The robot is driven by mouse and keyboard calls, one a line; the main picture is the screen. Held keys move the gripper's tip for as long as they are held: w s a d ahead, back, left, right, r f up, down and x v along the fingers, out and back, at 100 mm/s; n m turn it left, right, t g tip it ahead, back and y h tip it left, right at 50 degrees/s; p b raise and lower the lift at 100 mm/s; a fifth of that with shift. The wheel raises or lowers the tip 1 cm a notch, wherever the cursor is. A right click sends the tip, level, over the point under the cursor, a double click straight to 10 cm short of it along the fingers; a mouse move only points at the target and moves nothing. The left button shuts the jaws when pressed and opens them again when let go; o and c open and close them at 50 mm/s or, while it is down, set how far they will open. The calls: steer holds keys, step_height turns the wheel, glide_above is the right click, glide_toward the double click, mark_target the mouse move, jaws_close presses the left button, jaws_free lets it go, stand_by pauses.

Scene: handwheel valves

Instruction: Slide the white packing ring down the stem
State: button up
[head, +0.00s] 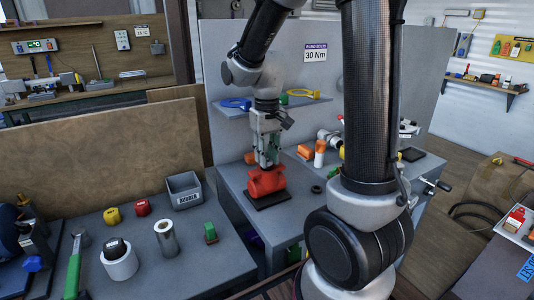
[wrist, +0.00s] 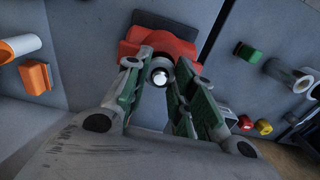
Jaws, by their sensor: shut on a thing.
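The red valve body (head: 267,181) stands on a dark plate on the grey bench and also shows in the wrist view (wrist: 160,42). Its stem (wrist: 160,79) points up towards the wrist camera with a bright end. The pale packing ring (wrist: 158,65) sits around the stem between my fingertips. My gripper (head: 268,160) is directly above the valve body, pointing down, and is shut on the ring. In the wrist view, my gripper (wrist: 160,68) has one finger on each side of the stem. The fingers hide the ring in the head view.
A small dark ring (head: 316,189) lies right of the valve. Orange blocks (head: 305,152) and a white-and-orange bottle (head: 319,154) stand behind it. A grey bin (head: 185,188), metal cylinder (head: 166,238) and green block (head: 210,232) occupy the left bench. A shelf (head: 275,103) hangs behind my arm.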

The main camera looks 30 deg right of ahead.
steer(key=o, duration=1.1)
step_height(320, 180, up, 12)
steer(key=shift+w, duration=0.1)
steer(key=s+t, duration=0.1)
steer(key=s, duration=0.4)
steer(key=s+d+t, duration=0.1)
steer(key=s+t, duration=0.1)
steer(key=s, duration=0.4)
steer(key=s+d+t, duration=0.1)
steer(key=s, duration=0.5)
steer(key=shift+d, duration=0.1)
